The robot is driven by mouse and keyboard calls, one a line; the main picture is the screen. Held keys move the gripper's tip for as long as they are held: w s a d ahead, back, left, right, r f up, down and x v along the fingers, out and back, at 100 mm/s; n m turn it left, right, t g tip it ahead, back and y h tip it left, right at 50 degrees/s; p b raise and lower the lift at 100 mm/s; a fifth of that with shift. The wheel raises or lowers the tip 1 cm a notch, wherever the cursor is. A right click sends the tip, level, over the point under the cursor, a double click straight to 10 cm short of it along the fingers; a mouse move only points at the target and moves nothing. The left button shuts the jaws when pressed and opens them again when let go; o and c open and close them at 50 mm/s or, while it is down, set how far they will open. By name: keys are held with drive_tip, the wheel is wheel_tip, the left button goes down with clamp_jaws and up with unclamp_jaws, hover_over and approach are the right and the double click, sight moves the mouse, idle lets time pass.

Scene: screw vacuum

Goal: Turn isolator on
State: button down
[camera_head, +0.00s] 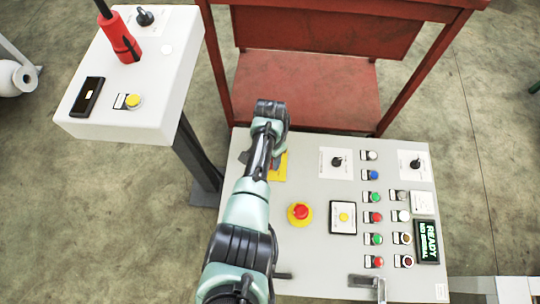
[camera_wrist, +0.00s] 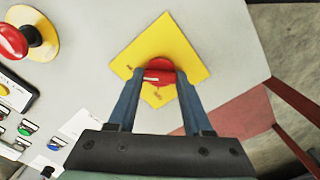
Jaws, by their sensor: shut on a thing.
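The isolator is a red rotary knob (camera_wrist: 158,74) on a yellow square plate (camera_wrist: 188,50) in the wrist view. In the head view the yellow plate (camera_head: 281,168) shows at the panel's upper left, and my arm hides the knob there. My gripper (camera_wrist: 156,80) is over the plate with its two fingers on either side of the knob, shut on it. Small dark marks show on the plate near the knob, but I cannot read them. I cannot tell the knob's switch position.
The grey control panel (camera_head: 325,255) carries a red emergency button (camera_head: 301,212), several coloured buttons, two black selector knobs and a display (camera_head: 427,241) reading "READY". A white pedestal box (camera_head: 160,80) stands at left. A red metal frame (camera_head: 310,90) stands behind the panel.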

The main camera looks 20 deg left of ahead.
idle(0.5)
drive_tip(key=shift+c, duration=1.6)
unclamp_jaws()
wheel_tip(320, 180, up, 13)
drive_tip(key=p, duration=0.6)
